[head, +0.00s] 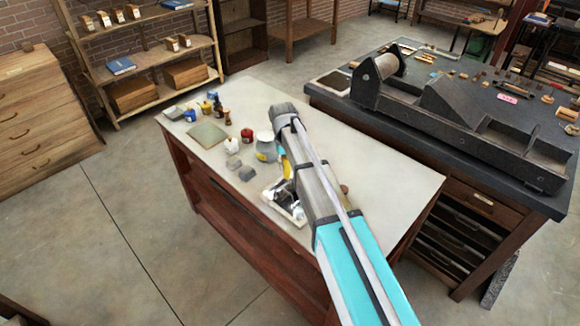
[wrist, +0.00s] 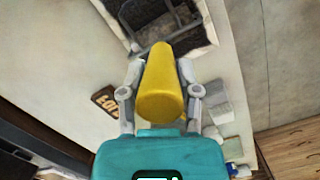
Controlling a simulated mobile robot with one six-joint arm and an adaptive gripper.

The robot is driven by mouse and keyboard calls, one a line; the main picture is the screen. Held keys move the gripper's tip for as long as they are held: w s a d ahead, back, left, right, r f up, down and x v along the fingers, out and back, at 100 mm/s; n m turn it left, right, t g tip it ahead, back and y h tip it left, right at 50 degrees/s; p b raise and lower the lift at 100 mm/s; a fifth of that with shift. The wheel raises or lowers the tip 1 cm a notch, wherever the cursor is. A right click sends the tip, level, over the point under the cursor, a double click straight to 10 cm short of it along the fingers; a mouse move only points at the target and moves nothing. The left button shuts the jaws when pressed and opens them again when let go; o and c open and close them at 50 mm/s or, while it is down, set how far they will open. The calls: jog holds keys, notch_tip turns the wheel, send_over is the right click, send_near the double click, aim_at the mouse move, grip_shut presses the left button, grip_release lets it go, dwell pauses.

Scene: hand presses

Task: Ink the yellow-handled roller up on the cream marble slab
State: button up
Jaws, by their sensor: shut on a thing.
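My gripper (wrist: 160,90) is shut on the yellow handle (wrist: 160,92) of the roller, one finger on each side. In the head view the yellow handle (head: 285,166) shows only in part beside my arm. The roller's dark frame (wrist: 166,22) points to the top of the wrist view, over a dark, ink-coloured area. A pale-edged slab (head: 279,208) with dark patches lies on the table, partly behind my arm. I cannot tell whether the roller touches it.
The pale table (head: 380,180) carries grey blocks (head: 246,173), a white jug (head: 265,140), a greenish sheet (head: 208,135) and several bottles. A lettered wooden block (wrist: 105,101) lies near my gripper. A heavy press (head: 455,115) stands on the dark bench to the right.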

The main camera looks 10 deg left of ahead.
jog(key=shift+w+a, duration=0.15)
jog(key=shift+a, duration=0.15)
jog(key=shift+w+a, duration=1)
jog(key=shift+a, duration=0.15)
jog(key=shift+s+d, duration=0.1)
jog(key=shift+s+d, duration=1)
jog(key=shift+d, duration=0.2)
jog(key=shift+s+d, duration=0.1)
jog(key=shift+d, duration=0.05)
jog(key=shift+s+d, duration=0.85)
jog(key=shift+d, duration=0.35)
jog(key=shift+s+d, duration=1.05)
jog(key=shift+d, duration=0.2)
